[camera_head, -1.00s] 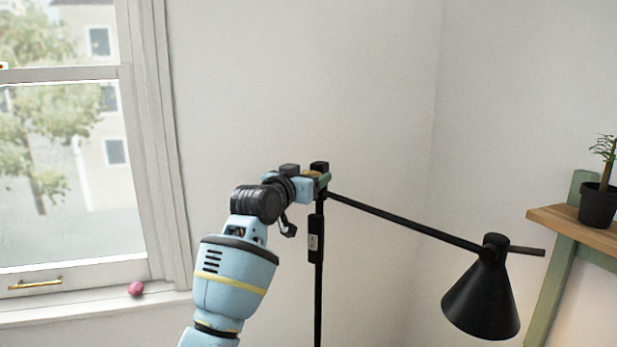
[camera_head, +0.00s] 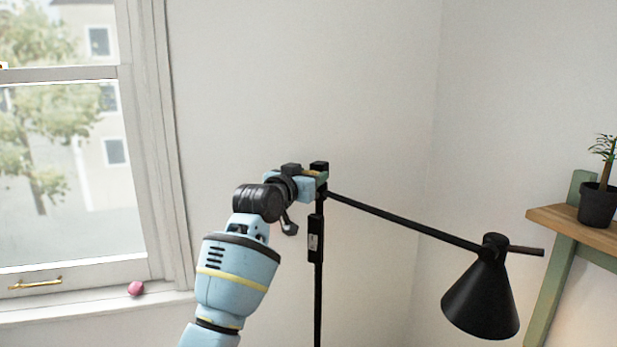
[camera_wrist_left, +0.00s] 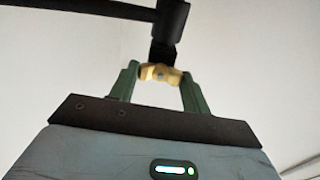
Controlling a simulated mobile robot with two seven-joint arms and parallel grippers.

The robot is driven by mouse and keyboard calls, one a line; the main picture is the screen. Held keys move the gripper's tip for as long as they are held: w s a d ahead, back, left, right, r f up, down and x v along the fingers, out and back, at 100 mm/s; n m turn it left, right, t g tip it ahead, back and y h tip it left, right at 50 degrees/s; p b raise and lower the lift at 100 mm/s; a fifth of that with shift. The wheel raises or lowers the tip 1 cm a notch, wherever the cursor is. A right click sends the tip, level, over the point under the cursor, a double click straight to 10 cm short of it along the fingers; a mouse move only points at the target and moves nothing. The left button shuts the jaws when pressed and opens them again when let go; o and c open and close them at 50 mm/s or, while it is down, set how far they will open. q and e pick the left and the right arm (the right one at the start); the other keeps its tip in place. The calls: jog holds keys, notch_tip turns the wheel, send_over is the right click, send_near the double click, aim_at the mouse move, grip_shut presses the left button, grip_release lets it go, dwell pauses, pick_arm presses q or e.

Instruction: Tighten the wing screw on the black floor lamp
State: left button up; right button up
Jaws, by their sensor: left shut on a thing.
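The black floor lamp stands in the middle of the head view, with an upright pole (camera_head: 318,290), a long arm (camera_head: 410,222) sloping down to the right and a cone shade (camera_head: 482,300). My left gripper (camera_head: 322,178) is at the joint at the top of the pole. In the left wrist view, the green fingers of my left gripper (camera_wrist_left: 160,78) are shut on the brass-coloured wing screw (camera_wrist_left: 161,73), one finger on each side. The screw sits just under the black joint (camera_wrist_left: 165,48). In the head view the gripper hides the screw. My right gripper is not in view.
A wooden shelf (camera_head: 570,224) with a green frame and a potted plant (camera_head: 598,203) is at the right. A window with a sill (camera_head: 90,308) is at the left, with a small pink ball (camera_head: 136,288) on it. Plain wall lies behind the lamp.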

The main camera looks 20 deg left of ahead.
pick_arm(q)
jog(key=shift+m, duration=0.3)
jog(key=m, duration=1.7)
jog(key=shift+f, duration=0.15)
jog(key=shift+d, duration=0.1)
dwell(0.3)
jog(key=o, duration=1)
jog(key=shift+s, duration=0.15)
